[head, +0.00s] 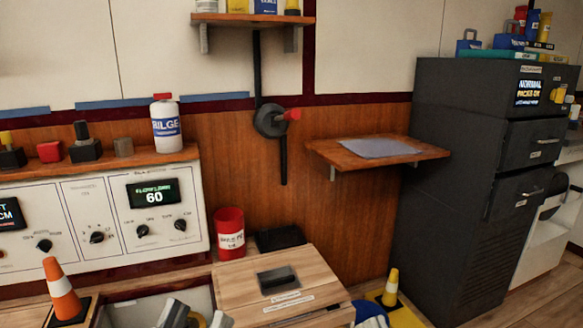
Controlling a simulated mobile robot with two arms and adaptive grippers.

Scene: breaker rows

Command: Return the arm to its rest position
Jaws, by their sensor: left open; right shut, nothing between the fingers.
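My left gripper (197,317) shows only at the bottom edge of the head view. Its two pale grey fingertips stand apart, with something yellow between or behind them that I cannot make out. It is in front of an open, pale-lined recess, left of the wooden box. The rest of this arm is cut off by the frame. I cannot make out my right gripper. No rest position is marked in view.
A wooden box (240,288) with a dark handle stands close by on the right. An orange cone (61,290), a red bin (229,235), a yellow cone (391,288) and a blue-and-white object (371,312) are near. A control panel (110,215), wall shelf (375,150) and dark cabinet (470,190) stand behind.

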